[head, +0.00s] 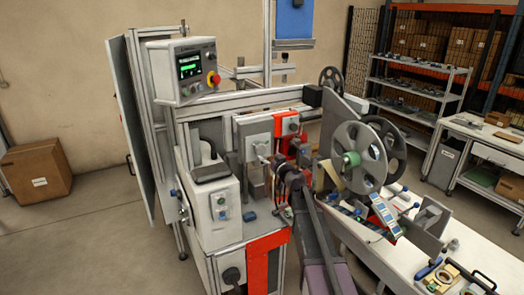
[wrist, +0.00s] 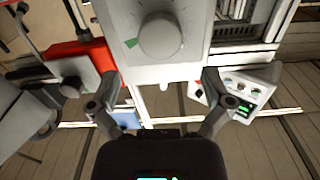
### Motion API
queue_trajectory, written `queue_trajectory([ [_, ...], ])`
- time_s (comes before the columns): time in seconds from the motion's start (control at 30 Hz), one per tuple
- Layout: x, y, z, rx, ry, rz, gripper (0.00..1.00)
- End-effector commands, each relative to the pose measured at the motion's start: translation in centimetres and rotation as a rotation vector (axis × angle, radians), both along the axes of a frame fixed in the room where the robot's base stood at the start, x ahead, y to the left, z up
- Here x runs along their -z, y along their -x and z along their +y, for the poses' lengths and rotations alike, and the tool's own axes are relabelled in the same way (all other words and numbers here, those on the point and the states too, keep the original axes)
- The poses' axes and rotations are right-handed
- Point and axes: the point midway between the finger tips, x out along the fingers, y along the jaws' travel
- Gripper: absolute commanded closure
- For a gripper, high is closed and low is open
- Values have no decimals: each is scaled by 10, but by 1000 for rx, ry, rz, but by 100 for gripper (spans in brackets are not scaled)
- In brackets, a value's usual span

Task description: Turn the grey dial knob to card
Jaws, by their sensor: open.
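The grey dial knob (wrist: 161,36) is round and sits on a light grey panel (wrist: 185,68) at the top middle of the wrist view. Tick marks ring it, and a green mark (wrist: 131,43) lies at its lower left. No word "card" is readable, and I cannot tell the knob's setting. My gripper (wrist: 161,80) is open and empty. Its fingers stand wide apart, left and right, below the knob in the picture and apart from it. In the head view, my gripper (head: 278,166) is close to the grey box (head: 257,131) on the machine; the knob is small there.
A red bracket (wrist: 82,57) lies left of the panel, and a control box (wrist: 243,92) with green lights lies right. In the head view, large reels (head: 359,140) stand right of my arm, and a white cabinet (head: 213,202) stands left.

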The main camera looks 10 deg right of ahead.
Motion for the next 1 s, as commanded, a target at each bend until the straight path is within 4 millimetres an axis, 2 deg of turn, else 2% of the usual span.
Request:
queue_trajectory([
  [0.03,0,-12,3,-1,0,0,0],
  [0.1,0,-22,6,-1,0,0,0],
  [0.4,0,-57,18,-1,0,0,0],
  [0.6,0,-65,22,-1,0,0,0],
  [0.93,0,-66,22,-1,0,0,0],
  [0.97,0,-66,22,-1,0,0,6],
  [1.0,0,-66,22,-1,0,0,18],
])
